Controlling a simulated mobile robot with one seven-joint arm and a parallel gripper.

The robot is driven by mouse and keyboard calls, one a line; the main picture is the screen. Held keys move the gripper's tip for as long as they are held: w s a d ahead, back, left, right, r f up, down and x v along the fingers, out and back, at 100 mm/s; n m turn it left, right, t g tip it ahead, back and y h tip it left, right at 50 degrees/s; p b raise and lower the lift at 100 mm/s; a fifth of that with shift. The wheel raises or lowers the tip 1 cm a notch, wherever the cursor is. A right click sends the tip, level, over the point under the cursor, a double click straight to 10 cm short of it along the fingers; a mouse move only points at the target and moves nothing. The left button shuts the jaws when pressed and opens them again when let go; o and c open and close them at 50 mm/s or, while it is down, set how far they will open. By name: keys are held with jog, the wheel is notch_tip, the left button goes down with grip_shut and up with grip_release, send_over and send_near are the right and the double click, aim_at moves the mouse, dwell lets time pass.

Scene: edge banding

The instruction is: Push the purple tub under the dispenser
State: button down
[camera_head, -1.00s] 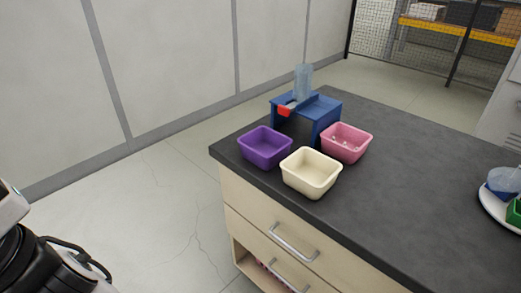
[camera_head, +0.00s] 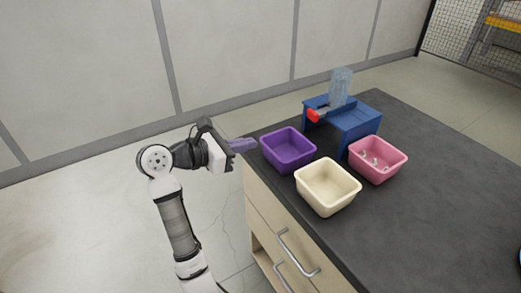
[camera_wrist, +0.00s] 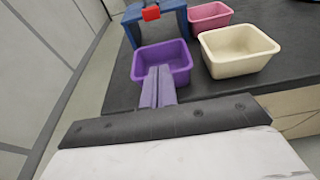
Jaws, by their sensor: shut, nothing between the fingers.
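The purple tub (camera_head: 288,150) sits empty on the dark counter near its left edge, in front of the dispenser. It also shows in the wrist view (camera_wrist: 163,62). The dispenser (camera_head: 345,120) is a blue stand with a red part at its front and a clear bottle on top. My gripper (camera_head: 252,145) is shut and empty, with its purple fingers pointing at the tub's near left side. In the wrist view the fingertips (camera_wrist: 160,72) overlap the tub's near wall; I cannot tell if they touch it.
A cream tub (camera_head: 328,187) stands close to the purple tub on its near right. A pink tub (camera_head: 378,160) holding small pale pieces is right of the dispenser. Drawer handles (camera_head: 297,252) stick out in front.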

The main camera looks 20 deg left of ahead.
jog(key=g+y, duration=0.1)
jog(key=g, duration=0.1)
send_near(271, 160)
jog(key=r, duration=0.1)
jog(key=shift+s+f+b+x, duration=0.1)
jog(key=shift+f+b+x, duration=0.2)
jog(key=shift+x, duration=1.4)
jog(key=shift+s+f+b+x, duration=0.1)
jog(key=shift+b+x, duration=0.3)
jog(key=shift+x, duration=1.25)
jog(key=shift+w+d+r+b, duration=0.1)
jog(key=shift+w+d+b, duration=0.05)
jog(key=shift+w+d, duration=1.95)
jog(key=shift+w+d+b, duration=0.2)
jog(key=shift+w+d, duration=1.35)
jog(key=shift+w, duration=1.05)
jog(key=shift+w+d+r+b, duration=0.1)
jog(key=shift+w+d+b, duration=0.05)
jog(key=shift+w+d, duration=1.95)
jog(key=shift+w+a+p+v, duration=0.1)
jog(key=shift+p+v, duration=0.25)
jog(key=shift+v, duration=1.35)
jog(key=shift+w+a+p+v, duration=0.1)
jog(key=shift+p+v, duration=0.25)
jog(key=shift+v, duration=1.35)
